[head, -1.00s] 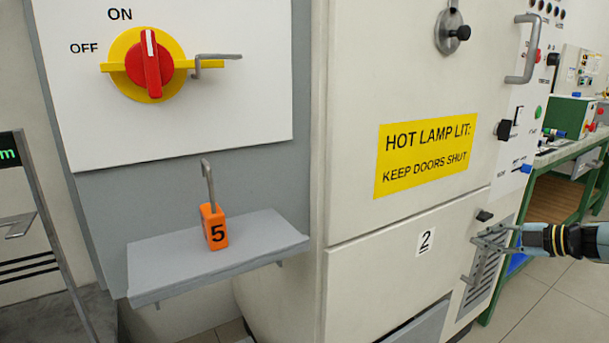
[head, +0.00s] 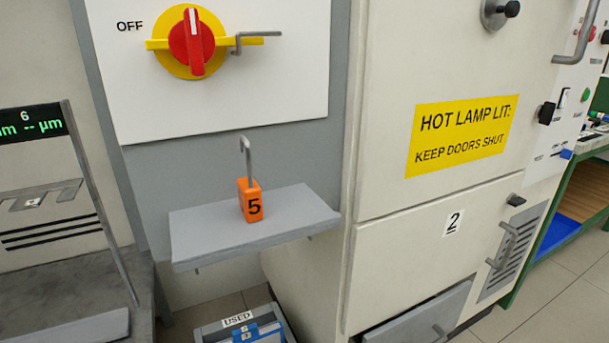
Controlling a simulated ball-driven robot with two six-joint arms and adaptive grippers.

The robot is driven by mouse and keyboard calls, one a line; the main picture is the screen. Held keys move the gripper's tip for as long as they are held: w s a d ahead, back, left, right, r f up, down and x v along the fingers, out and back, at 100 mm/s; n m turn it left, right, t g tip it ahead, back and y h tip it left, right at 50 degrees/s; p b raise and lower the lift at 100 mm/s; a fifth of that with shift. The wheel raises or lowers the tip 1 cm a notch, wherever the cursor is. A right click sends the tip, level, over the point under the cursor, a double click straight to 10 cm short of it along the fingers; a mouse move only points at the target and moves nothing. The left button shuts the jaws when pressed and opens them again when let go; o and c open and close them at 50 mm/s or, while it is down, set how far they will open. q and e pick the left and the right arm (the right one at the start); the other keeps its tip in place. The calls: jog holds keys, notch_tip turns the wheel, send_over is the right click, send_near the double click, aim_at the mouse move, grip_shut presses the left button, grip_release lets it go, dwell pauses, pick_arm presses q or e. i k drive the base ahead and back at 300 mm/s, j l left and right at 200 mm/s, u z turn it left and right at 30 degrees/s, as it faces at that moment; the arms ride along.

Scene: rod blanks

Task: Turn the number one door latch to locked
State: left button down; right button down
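No label with a number one is in view. A round metal latch plate with a black knob (head: 495,12) is on the upper cabinet door (head: 430,60), cut off by the top edge; I cannot tell its setting. The lower door (head: 400,265) has a label reading 2 (head: 454,223) and a small black knob (head: 516,199) near its upper right corner. Neither of my grippers is in view.
A red rotary switch (head: 192,42) has a hooked metal rod through its yellow plate. An orange block marked 5 (head: 251,201) with a rod stands on a grey shelf (head: 300,215). A bin labelled USED (head: 237,320) is below. A drawer (head: 425,318) juts out.

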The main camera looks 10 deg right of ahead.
aim_at(544, 112)
jog(key=z, duration=1.35)
